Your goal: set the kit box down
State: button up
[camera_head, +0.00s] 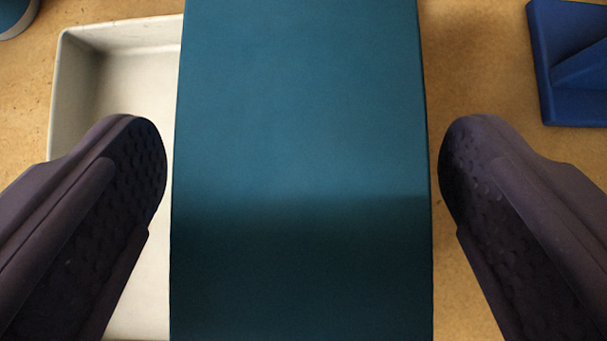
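The kit box, a plain teal box (300,80), fills the middle of the view from top to bottom, with its lower part in shadow. My gripper (302,170) has one dark finger on each side of it. A narrow strip of background shows between each fingertip and the box, so the fingers look open around it, not pressed on it. The box hides the right part of a white tray (115,38). I cannot tell whether the box rests on something or how high it is.
The tray lies behind the box and left finger on a tan tabletop (480,60). A dark blue angled block (570,105) stands at the upper right. Part of a round blue and white object (15,18) shows at the upper left corner. Bare tabletop lies right of the box.

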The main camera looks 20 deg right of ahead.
jog(key=shift+r, duration=0.15)
jog(key=p+v, duration=0.6)
jog(key=v, duration=0.6)
